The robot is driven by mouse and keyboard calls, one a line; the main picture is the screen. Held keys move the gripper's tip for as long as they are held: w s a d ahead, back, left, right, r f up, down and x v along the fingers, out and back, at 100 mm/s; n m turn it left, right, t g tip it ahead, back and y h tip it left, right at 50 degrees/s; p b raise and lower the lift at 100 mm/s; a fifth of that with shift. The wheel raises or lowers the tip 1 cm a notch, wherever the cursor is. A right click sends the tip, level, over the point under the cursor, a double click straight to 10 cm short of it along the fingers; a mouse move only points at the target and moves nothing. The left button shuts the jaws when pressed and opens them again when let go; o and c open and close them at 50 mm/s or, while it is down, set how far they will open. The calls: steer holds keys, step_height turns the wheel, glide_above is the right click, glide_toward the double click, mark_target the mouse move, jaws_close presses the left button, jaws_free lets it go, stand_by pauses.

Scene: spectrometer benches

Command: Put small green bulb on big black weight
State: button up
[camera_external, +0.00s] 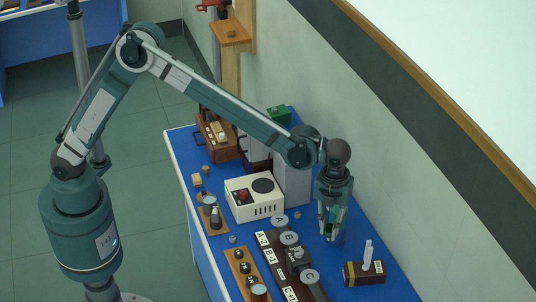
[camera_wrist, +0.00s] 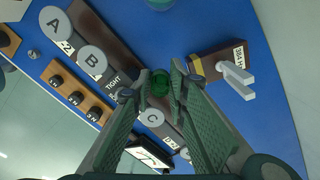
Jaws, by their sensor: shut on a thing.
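My gripper (camera_external: 331,230) hangs pointing down above the blue bench, to the right of the lettered dark board. In the wrist view my gripper (camera_wrist: 157,86) is shut on the small green bulb (camera_wrist: 160,83), which shows between the fingertips. Several black weights stand in a row on a wooden tray (camera_external: 234,262) at the front left of the bench. The tray (camera_wrist: 64,75) also shows at left in the wrist view, with a black weight (camera_wrist: 93,116) at its near end. The weights differ little in size here. My gripper is apart from them.
The dark board (camera_external: 268,255) with grey lettered discs A, B and C lies between my gripper and the tray. A white-topped device (camera_external: 250,207) and grey block (camera_external: 294,185) stand behind. A brown box (camera_external: 364,273) with a white upright piece stands at right, near the wall.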

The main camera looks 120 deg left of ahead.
mark_target(329, 225)
step_height(329, 225, up, 5)
steer(key=shift+f, duration=0.2)
steer(key=shift+d+r, duration=0.15)
steer(key=shift+r, duration=0.2)
steer(key=s+d+m+p, duration=0.4)
steer(key=s+d+m, duration=0.3)
steer(key=s+d, duration=1.15)
steer(key=shift+w+d+f, duration=0.15)
steer(key=shift+d+f, duration=0.05)
steer(key=shift+f, duration=1.1)
steer(key=shift+w+d+f, duration=0.1)
steer(key=shift+d+f, duration=0.05)
steer(key=shift+f, duration=1.15)
steer(key=shift+f, duration=2.9)
